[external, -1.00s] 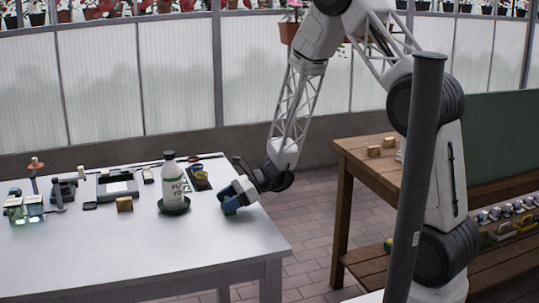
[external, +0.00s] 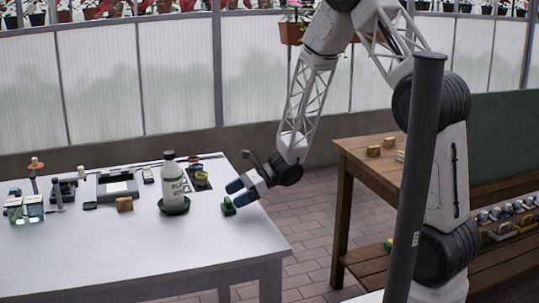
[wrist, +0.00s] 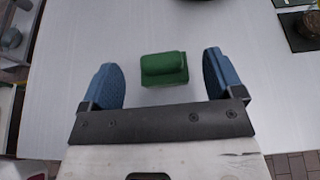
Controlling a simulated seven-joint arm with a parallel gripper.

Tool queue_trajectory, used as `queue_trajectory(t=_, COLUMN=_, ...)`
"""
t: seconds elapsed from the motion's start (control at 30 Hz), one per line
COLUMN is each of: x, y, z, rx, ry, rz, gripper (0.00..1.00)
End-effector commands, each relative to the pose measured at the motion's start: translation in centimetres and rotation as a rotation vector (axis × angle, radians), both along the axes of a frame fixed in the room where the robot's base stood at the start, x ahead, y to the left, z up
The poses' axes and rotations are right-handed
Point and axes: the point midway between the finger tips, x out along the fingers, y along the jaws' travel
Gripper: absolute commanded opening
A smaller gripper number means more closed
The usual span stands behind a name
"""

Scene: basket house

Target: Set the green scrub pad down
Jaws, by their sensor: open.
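The green scrub pad (external: 228,206) rests on the white table near its right edge, to the right of the white bottle. In the wrist view the pad (wrist: 163,69) lies between and slightly beyond my two blue fingertips, with a gap on each side. My gripper (external: 243,188) is open and empty, just above and to the right of the pad in the external view. It also shows in the wrist view (wrist: 163,82), its fingers spread wide.
A white bottle (external: 174,187) stands in a green dish (external: 175,207) left of the pad. A tan block (external: 124,204) and a dark tray (external: 117,186) sit farther left. The front of the white table (external: 140,250) is clear. A wooden bench (external: 365,160) stands at right.

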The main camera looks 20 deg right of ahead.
Motion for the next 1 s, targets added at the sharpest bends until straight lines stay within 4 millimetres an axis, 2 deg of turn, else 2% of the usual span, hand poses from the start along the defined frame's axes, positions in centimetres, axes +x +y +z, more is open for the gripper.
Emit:
queue_trajectory(t=0.2, x=0.0, y=-2.8, z=1.2, rx=0.0, ry=-0.002, rz=-0.001, gripper=0.87)
queue_trajectory(t=0.53, x=0.1, y=-6.4, z=2.7, rx=0.001, ry=-0.002, rz=-0.001, gripper=0.87)
queue_trajectory(t=0.73, x=0.0, y=-7.6, z=3.2, rx=0.0, ry=-0.002, rz=0.0, gripper=0.87)
queue_trajectory(t=1.0, x=0.0, y=-8.0, z=3.3, rx=0.0, ry=-0.001, rz=0.0, gripper=0.87)
